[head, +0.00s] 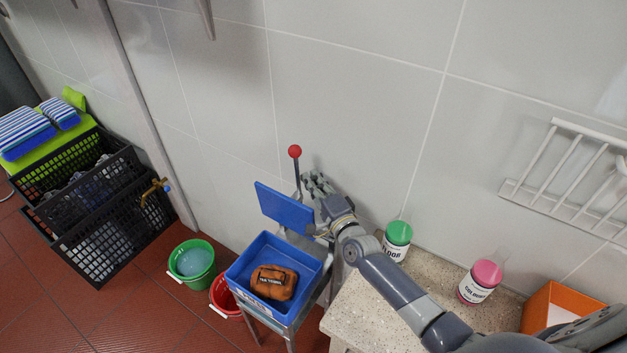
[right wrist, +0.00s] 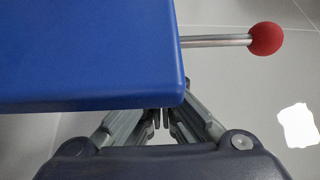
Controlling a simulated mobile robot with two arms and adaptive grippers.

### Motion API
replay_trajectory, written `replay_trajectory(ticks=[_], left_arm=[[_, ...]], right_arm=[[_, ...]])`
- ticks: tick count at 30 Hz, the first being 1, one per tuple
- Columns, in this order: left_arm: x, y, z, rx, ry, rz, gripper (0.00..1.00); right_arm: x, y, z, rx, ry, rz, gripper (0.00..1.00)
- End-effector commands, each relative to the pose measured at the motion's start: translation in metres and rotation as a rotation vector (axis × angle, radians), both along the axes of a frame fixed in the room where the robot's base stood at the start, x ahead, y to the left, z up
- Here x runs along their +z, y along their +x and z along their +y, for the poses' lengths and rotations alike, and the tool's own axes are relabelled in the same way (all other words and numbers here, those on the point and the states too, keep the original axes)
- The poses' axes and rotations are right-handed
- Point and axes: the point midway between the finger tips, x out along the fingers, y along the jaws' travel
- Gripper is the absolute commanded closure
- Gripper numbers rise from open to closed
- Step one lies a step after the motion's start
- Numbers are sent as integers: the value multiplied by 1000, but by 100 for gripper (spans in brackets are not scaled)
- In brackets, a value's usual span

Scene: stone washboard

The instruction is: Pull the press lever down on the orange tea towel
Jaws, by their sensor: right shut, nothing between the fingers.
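The press has a blue tray (head: 316,252) with the orange tea towel (head: 273,282) folded inside it. A blue press plate (head: 285,207) is raised and tilted above the back of the tray. The lever's red knob (head: 294,151) stands up on a thin metal rod behind the plate. My right gripper (head: 318,181) is just right of the lever and plate, below the knob. In the right wrist view the gripper (right wrist: 163,120) is shut and empty beside the blue plate (right wrist: 85,55), with the red knob (right wrist: 265,39) beyond, apart from the fingers. My left gripper is out of view.
A stone counter (head: 365,310) right of the press holds a green-capped bottle (head: 397,242), a pink-capped bottle (head: 478,282) and an orange box (head: 556,306). A green bucket (head: 192,262) and red bucket (head: 222,296) stand left. The tiled wall is close behind.

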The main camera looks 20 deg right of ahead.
Motion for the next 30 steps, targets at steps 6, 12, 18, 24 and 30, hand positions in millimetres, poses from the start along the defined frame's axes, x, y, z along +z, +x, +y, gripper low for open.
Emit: replay_trajectory(ticks=[6, 12, 18, 24, 30], left_arm=[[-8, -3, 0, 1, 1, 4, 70], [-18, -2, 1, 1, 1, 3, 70], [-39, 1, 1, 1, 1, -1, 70], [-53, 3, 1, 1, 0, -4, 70], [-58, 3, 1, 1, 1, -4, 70]], right_arm=[[-3, -8, 11, 1, -40, -32, 100], [-6, -20, 26, 2, -105, -82, 100], [-14, -39, 50, 2, -216, -169, 100], [-22, -55, 71, 2, -321, -248, 100], [-27, -67, 86, 1, -325, -254, 100]])
